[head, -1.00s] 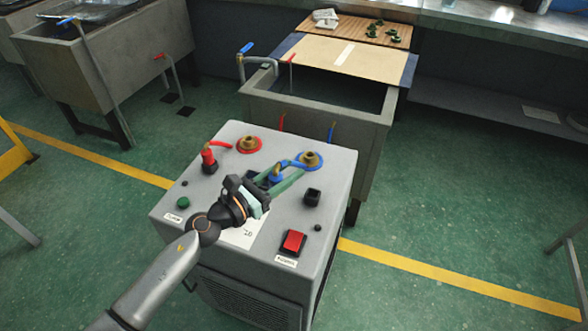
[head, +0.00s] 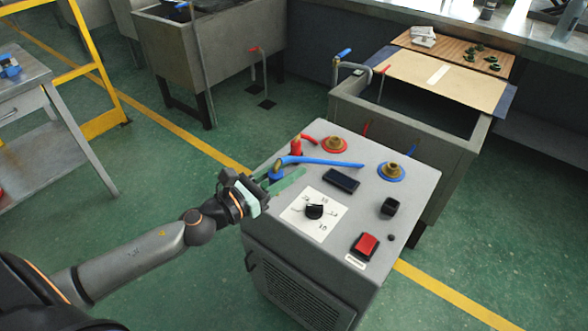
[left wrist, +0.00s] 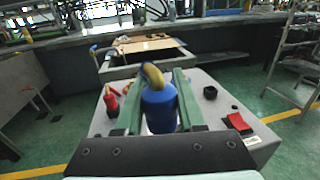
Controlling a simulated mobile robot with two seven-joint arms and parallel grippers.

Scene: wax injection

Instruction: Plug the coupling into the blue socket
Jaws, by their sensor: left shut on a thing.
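My left gripper (head: 281,180) is shut on the blue coupling (head: 275,173) over the left side of the grey machine's top (head: 358,206). In the left wrist view the coupling (left wrist: 158,108) stands roughly upright between the green fingers. A blue hose (head: 325,161) runs from it rightward over the panel. The blue socket (head: 391,171), a brass fitting in a blue ring, is bare at the right, well apart from the coupling. The coupling's lower end is hidden by the fingers. My right gripper is not in view.
A red coupling (head: 296,149) stands left of the brass red socket (head: 334,144). A black display (head: 341,180), a dial (head: 314,211), a black knob (head: 388,208) and a red switch (head: 364,246) are on the panel. A sink (head: 400,125) stands behind.

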